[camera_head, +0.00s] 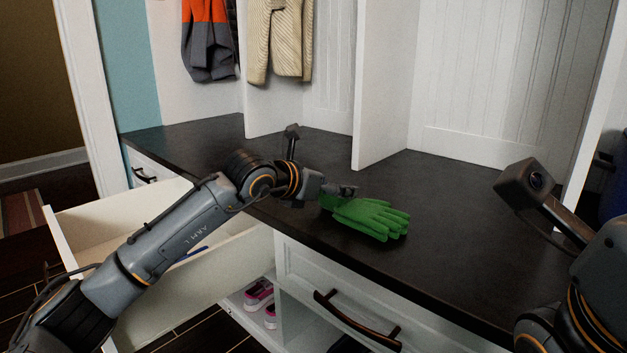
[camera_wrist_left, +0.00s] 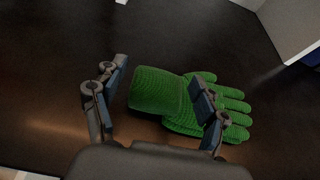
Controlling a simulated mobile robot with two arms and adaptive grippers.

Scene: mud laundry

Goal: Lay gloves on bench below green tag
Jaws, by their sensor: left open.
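The green gloves (camera_head: 371,216) lie on the dark bench top (camera_head: 440,262), near its front edge. In the left wrist view the gloves (camera_wrist_left: 160,92) lie with the cuff to the left and the fingers to the right. My left gripper (camera_head: 343,191) is at the cuff end in the head view. In the left wrist view its fingers (camera_wrist_left: 160,105) are spread apart, with part of the gloves between them and one finger in front of the gloves. No green tag shows in either view. My right arm (camera_head: 590,270) is at the right edge; its gripper is out of view.
An open white drawer (camera_head: 225,262) juts out below the bench at the left. Pink shoes (camera_head: 259,292) sit in a cubby beneath. White dividers (camera_head: 380,90) rise from the bench, with coats (camera_head: 279,40) hanging behind. The bench right of the gloves is clear.

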